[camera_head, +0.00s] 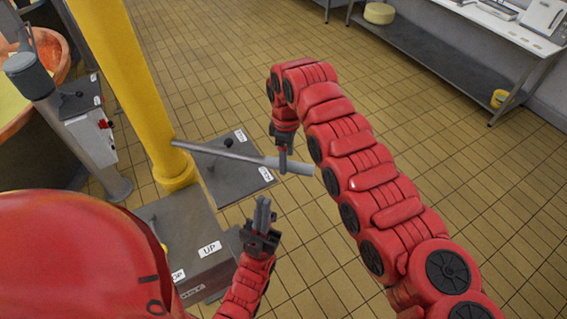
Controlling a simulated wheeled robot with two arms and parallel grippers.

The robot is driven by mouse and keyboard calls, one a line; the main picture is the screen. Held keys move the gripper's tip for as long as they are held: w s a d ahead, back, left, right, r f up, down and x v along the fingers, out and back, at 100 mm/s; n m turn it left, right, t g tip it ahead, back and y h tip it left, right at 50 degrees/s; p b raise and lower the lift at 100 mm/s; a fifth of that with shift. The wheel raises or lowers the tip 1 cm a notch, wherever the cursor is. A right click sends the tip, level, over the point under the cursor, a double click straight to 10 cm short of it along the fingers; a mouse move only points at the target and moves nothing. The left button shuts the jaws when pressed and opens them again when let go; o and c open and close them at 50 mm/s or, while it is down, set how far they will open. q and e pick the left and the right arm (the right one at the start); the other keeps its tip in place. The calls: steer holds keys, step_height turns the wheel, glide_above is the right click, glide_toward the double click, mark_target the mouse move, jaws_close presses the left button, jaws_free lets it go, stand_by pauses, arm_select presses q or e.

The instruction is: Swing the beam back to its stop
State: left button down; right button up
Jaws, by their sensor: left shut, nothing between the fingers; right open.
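A thick yellow post (130,85) rises from the floor at the left and leaves the picture at the top; no beam overhead is in view. A grey bar (225,151) sticks out from the post to the right, with a thicker light grip (297,166) at its end. My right gripper (284,163) is open and points down at the bar, beside the grip; I cannot tell whether its fingers straddle the bar or touch it. My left gripper (263,212) is shut and empty, below the bar and apart from it in the picture.
A copper vat (55,50) and a grey control box (92,140) stand at the left. A bench (430,55) lines the back right. The middle floor is clear.

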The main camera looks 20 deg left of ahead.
steer(key=shift+f, duration=1.15)
jaws_close()
stand_by(0.6)
